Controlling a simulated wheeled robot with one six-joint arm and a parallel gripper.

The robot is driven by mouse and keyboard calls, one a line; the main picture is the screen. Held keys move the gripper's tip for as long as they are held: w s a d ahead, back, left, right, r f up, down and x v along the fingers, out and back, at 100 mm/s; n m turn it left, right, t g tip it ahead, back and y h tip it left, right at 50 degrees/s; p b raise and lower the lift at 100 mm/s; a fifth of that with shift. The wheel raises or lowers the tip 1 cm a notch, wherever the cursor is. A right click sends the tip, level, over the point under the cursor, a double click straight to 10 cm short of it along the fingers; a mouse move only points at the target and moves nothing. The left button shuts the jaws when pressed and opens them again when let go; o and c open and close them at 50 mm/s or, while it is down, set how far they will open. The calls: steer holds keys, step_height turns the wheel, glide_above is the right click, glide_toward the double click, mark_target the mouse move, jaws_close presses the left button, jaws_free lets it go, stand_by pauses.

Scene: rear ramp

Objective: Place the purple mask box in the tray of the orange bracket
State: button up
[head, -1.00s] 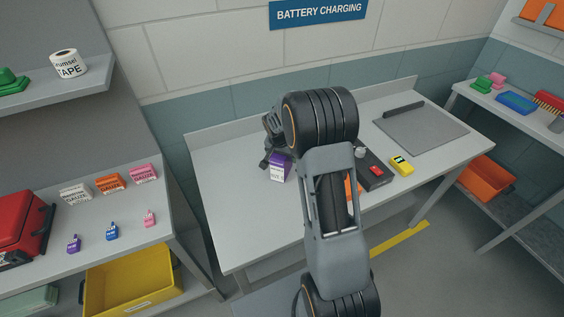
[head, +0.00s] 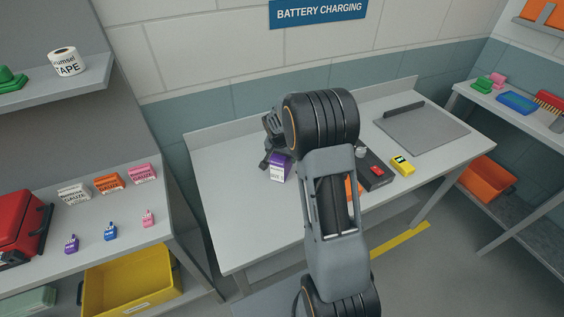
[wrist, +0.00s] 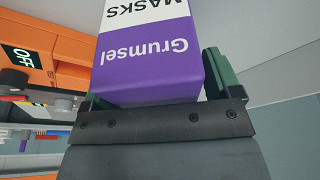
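The purple and white mask box (head: 280,168) is at the left part of the middle table, beside my gripper (head: 267,152). In the wrist view the mask box (wrist: 150,55) sits between the green-padded fingers of my gripper (wrist: 158,95), which look shut on it. I cannot tell whether its base touches the table. An orange part (head: 352,188) on the table is mostly hidden behind my arm. In the wrist view an orange body (wrist: 62,42) with an OFF display stands at the left; I cannot tell whether it is the bracket. No tray is clearly visible.
A dark device with a red part (head: 377,172) and a yellow device (head: 402,165) lie right of my arm. A grey board (head: 425,128) lies at the table's right. The left shelf (head: 150,228) holds several small boxes. The table's left part (head: 225,195) is clear.

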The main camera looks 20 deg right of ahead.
steer(key=c, duration=1)
steer(key=shift+r, duration=0.1)
steer(key=shift+c, duration=0.2)
